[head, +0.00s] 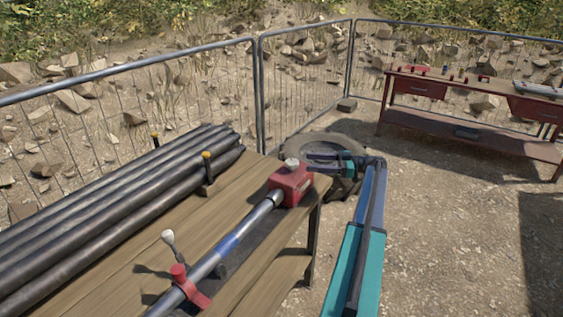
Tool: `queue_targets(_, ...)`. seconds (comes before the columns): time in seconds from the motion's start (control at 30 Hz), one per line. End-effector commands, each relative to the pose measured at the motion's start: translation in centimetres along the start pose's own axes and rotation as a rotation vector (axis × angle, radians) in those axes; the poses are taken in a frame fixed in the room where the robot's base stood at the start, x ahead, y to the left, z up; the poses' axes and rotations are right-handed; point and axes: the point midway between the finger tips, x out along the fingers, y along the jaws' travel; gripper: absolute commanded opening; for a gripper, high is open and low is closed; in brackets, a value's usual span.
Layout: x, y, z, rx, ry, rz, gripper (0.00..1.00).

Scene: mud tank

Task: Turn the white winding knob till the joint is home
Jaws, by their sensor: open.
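A red block (291,185) sits at the far end of the wooden bench, with a pale, whitish knob (291,164) on its top. A metal pipe (262,213) with a blue band runs from the block toward the near left. My gripper (316,161) is open, just right of the knob and level with the block's top, its jaws toward the knob. A small gap seems to show between jaws and knob; contact is hard to tell. A lever with a white-grey tip (168,237) stands beside the pipe, near a red clamp (186,290). The joint inside the block is hidden.
Several dark pipes (110,205) lie along the bench's left, behind yellow-topped posts (207,157). A tyre (325,148) lies on the ground behind the block. A metal fence runs behind. A red workbench (470,95) stands back right. Ground on the right is clear.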

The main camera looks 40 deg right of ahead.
Motion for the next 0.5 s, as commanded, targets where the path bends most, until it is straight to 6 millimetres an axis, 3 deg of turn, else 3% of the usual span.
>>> queue_targets(0.5, 7.1, -0.1, -0.3, 0.001, 0.0, -0.003, 0.6)
